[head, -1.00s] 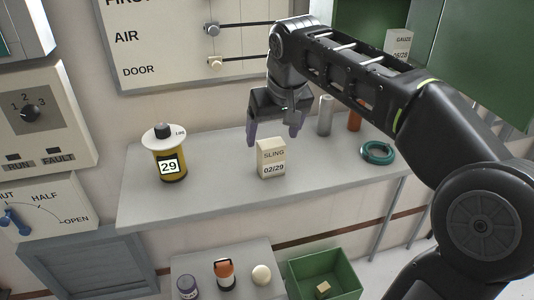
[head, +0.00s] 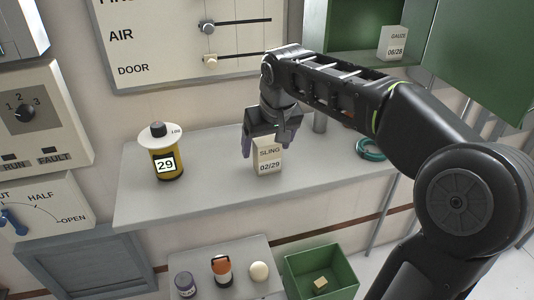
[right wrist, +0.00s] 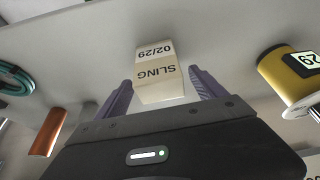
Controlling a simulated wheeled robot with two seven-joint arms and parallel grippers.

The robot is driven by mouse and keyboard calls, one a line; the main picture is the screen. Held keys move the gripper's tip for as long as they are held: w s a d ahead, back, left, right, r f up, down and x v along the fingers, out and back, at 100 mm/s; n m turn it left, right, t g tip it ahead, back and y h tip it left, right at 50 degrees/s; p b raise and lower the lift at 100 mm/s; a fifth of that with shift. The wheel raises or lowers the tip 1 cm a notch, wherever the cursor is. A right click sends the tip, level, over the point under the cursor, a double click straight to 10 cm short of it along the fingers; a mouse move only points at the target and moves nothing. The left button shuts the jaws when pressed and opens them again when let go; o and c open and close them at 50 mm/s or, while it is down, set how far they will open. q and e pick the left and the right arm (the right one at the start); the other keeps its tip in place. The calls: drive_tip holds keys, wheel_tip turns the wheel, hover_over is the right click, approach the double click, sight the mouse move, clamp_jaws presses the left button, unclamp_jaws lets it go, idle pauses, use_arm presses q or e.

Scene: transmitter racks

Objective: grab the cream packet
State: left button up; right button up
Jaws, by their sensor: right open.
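The cream packet (head: 268,157), marked SLING 02/29, stands upright on the grey shelf (head: 205,198). My right gripper (head: 264,147) is open just above and behind it, with one finger on each side of its top. In the right wrist view the packet (right wrist: 158,72) sits between the two purple fingers (right wrist: 160,95), with gaps on both sides. My left gripper is not in view.
A yellow canister (head: 166,158) reading 29 stands left on the shelf. An orange cylinder (right wrist: 48,132) shows in the wrist view. A green bin (head: 320,272) and small containers sit below.

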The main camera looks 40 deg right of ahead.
drive_tip(key=shift+x, duration=1.15)
drive_tip(key=shift+c, duration=0.4)
drive_tip(key=c, duration=1.4)
